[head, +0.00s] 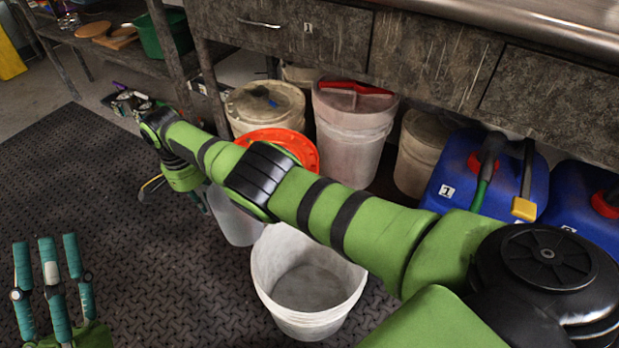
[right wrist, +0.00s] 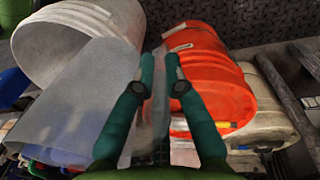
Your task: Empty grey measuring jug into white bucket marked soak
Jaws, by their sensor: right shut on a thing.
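The grey measuring jug (head: 236,217) is translucent and stands out left of the white bucket (head: 309,318), partly behind my right arm. In the right wrist view the jug (right wrist: 78,98) fills the left side, and my right gripper (right wrist: 160,62) is shut on what looks like its handle. The open white bucket also shows in the right wrist view (right wrist: 75,40); I see no liquid in it and cannot read a soak mark. The jug's contents are hidden. My left gripper (head: 47,262) is open and empty at the lower left, fingers spread.
An orange bucket (head: 290,142) is behind my right arm. Lidded buckets (head: 265,108) (head: 350,125) and blue canisters (head: 462,165) stand under the grey bench (head: 430,60). The dark floor mat (head: 110,220) is clear on the left.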

